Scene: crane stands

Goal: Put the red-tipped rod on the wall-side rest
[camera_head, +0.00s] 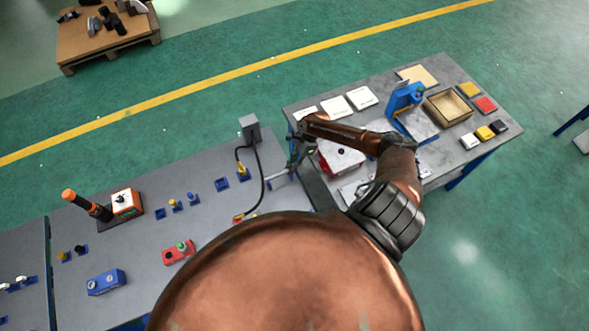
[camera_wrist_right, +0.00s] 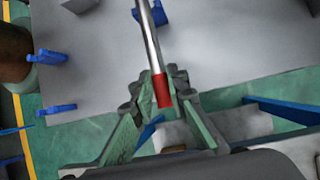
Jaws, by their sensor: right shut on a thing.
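The red-tipped rod (camera_wrist_right: 153,50) is a thin metal bar with a red end in the right wrist view. My right gripper (camera_wrist_right: 160,84) is shut on it near the red tip (camera_wrist_right: 162,90), and the rod runs up out of the picture. Blue supports (camera_wrist_right: 50,57) (camera_wrist_right: 57,109) stand at the left in the wrist view, and another blue piece (camera_wrist_right: 158,14) shows beside the rod. I cannot tell which is the wall-side rest. My left gripper is not in view.
The grey bench (camera_head: 215,210) carries a red button box (camera_head: 178,252), a blue box (camera_head: 105,282) and an orange-handled tool (camera_head: 85,204). A grey post with a cable (camera_head: 250,130) stands near my right gripper. A second table (camera_head: 455,140) holds a wooden tray (camera_head: 447,108).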

